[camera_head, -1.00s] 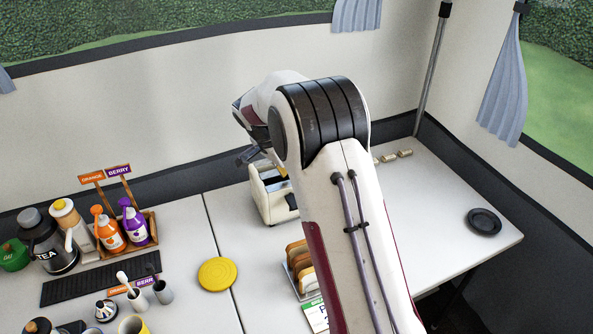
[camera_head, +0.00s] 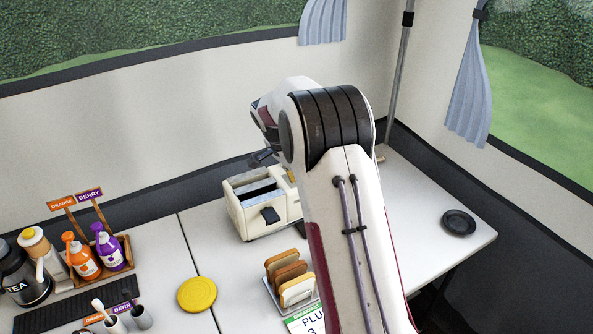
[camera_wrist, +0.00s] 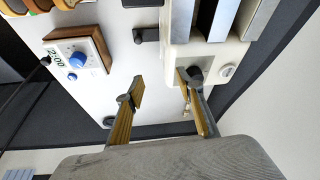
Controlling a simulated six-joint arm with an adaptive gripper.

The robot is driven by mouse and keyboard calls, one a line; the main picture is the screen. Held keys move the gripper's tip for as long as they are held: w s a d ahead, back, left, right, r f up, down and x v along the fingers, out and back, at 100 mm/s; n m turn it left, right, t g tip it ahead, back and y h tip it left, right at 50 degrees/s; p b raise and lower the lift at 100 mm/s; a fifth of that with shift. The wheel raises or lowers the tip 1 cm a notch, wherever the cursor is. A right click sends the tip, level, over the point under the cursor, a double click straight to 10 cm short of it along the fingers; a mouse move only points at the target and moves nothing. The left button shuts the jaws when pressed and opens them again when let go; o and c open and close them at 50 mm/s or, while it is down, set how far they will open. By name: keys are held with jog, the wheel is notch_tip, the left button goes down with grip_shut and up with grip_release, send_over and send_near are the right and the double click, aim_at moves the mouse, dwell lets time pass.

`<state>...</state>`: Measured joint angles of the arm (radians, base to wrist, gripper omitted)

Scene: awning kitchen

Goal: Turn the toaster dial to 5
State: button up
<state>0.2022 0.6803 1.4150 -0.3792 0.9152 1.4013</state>
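The cream toaster (camera_head: 246,217) stands on the table left of my arm in the head view, with empty-looking dark slots on top and a black lever on its side. In the wrist view the toaster (camera_wrist: 178,48) is at the upper right, with a black lever (camera_wrist: 146,35) and a small round pale knob (camera_wrist: 227,71), possibly the dial; its setting is unreadable. My gripper (camera_wrist: 160,88) is open, its two fingers apart near the toaster's end. The right finger overlaps the toaster in the picture; contact cannot be told. In the head view the gripper (camera_head: 264,157) is mostly hidden.
A wooden box with a blue knob (camera_wrist: 78,60) lies left of the fingers in the wrist view. A bread rack (camera_head: 288,280) stands before the toaster. A yellow disc (camera_head: 197,294) and black dish (camera_head: 459,222) lie on the table. Bottles (camera_head: 81,259) stand at left.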

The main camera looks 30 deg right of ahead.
jog(key=d+r+n+t+y, duration=0.1)
jog(key=d+r+n+y, duration=0.2)
jog(key=d+n, duration=0.4)
jog(key=shift+w+a+r+n+t+y, duration=0.35)
jog(key=shift+w+a+r+n, duration=0.15)
jog(key=shift+n, duration=1.7)
jog(key=shift+w+a+r+n+t+y, duration=0.35)
jog(key=shift+w+a+n, duration=0.2)
jog(key=shift+n, duration=1.65)
jog(key=shift+w+a+r+n+t+y, duration=0.35)
jog(key=shift+w+a+r+n, duration=0.2)
jog(key=shift+n, duration=1.65)
jog(key=shift+f, duration=0.2)
jog(key=shift+x, duration=3.7)
jog(key=shift+a, duration=0.1)
grip_shut()
